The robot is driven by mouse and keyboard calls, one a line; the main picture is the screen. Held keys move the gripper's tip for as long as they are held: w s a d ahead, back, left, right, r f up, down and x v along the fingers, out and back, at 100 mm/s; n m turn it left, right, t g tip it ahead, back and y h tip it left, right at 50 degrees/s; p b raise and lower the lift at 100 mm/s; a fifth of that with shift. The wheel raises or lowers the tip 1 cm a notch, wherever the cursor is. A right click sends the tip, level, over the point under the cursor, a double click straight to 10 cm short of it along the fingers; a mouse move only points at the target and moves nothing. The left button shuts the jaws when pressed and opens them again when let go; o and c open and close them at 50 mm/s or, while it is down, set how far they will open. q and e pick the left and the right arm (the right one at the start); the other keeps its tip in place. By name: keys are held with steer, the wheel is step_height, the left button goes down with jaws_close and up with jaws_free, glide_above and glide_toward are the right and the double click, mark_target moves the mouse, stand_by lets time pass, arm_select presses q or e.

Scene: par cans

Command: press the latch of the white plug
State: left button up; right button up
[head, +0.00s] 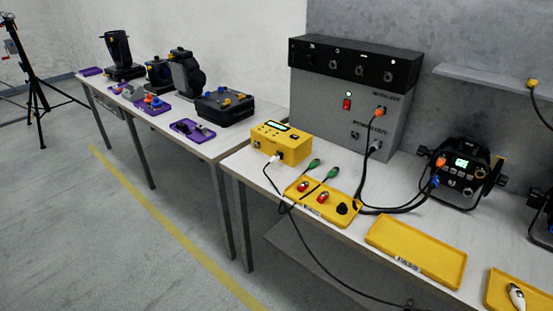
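A small white plug (273,159) sits at the front face of the yellow tester box (283,142), with a dark cable hanging from it. A pale grey-white plug (376,146) sits at the lower right of the grey power box (347,112), with a black cable. A white-bodied piece (516,296) lies in the yellow tray at the right edge. The latch is too small to make out on any of these. Neither of my grippers is in view.
A par can (463,172) stands right, with orange and blue plugs. A yellow tray (325,199) holds connectors; a yellow PASS tray (415,250) is empty. Cables cross the bench. The left bench (215,150) carries lights.

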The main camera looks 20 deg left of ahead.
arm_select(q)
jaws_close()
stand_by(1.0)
